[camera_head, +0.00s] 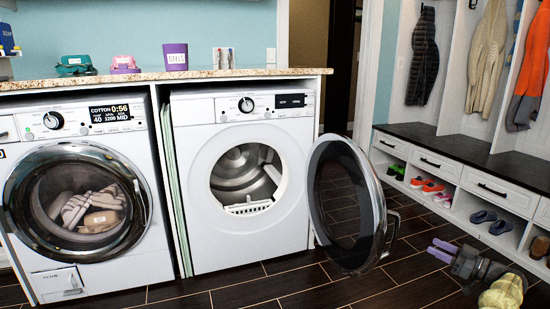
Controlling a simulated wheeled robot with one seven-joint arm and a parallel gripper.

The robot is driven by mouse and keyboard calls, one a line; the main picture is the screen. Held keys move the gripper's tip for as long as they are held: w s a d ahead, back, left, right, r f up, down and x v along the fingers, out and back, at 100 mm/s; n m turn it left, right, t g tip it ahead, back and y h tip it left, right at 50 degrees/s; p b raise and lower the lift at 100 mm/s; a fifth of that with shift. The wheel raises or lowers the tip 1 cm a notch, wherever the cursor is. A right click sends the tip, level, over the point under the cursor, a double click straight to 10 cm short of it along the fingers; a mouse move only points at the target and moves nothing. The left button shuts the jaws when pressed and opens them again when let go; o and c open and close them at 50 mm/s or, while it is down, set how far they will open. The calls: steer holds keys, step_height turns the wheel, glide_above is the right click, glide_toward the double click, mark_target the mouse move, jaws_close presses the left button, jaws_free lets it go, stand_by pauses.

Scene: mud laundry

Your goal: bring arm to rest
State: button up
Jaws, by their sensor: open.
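My gripper (437,250) is low at the lower right, in front of the bench. Its two pale purple fingers point left, apart and with nothing between them, so it is open and empty. The grey wrist and pale yellow part of my arm (502,291) run off the bottom edge. The open round door (346,206) of the right-hand machine (241,247) is to the left of my gripper. A gap of floor shows between them in the picture.
The left washer (84,151) is shut with laundry inside. The right machine's drum (240,172) looks empty. A speckled counter (200,76) covers both. A bench (455,147) with drawers and shoe cubbies stands at right, coats above. Dark tile floor (290,285) is clear in front.

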steer(key=w+a+r+m+t+h+p, duration=0.1)
steer(key=w+r+m+t+h+p, duration=0.15)
steer(key=w+r+m+h, duration=0.4)
steer(key=w+a+r+m+t+h+p, duration=0.1)
steer(key=w+a+r+m+t+h, duration=0.15)
steer(key=r+h, duration=0.7)
steer(key=s+a+f+m+g+y+p, duration=0.1)
steer(key=s+a+g+p, duration=0.1)
steer(key=s+a+g, duration=0.55)
steer(key=s+a+f+m+g+p, duration=0.1)
steer(key=s+a+f+g+p, duration=0.1)
steer(key=s+a, duration=0.95)
steer(key=s+a+f+n+g+y+p, duration=0.1)
steer(key=s+a+f+g, duration=0.15)
steer(key=s+a, duration=0.75)
steer(key=s+a+f+n+g+y+p, duration=0.15)
steer(key=s+a+g, duration=0.25)
steer(key=s+a, duration=0.55)
steer(key=w+p+v, duration=0.2)
steer(key=p+v, duration=1)
steer(key=w+d+r+p+v, duration=0.1)
steer(key=w+p+v, duration=0.2)
steer(key=p+v, duration=0.9)
steer(key=w+d+r+p+v, duration=0.1)
steer(key=w+p+v, duration=0.1)
steer(key=p+v, duration=1)
steer(key=shift+w+r+p, duration=0.2)
steer(key=shift+p, duration=0.25)
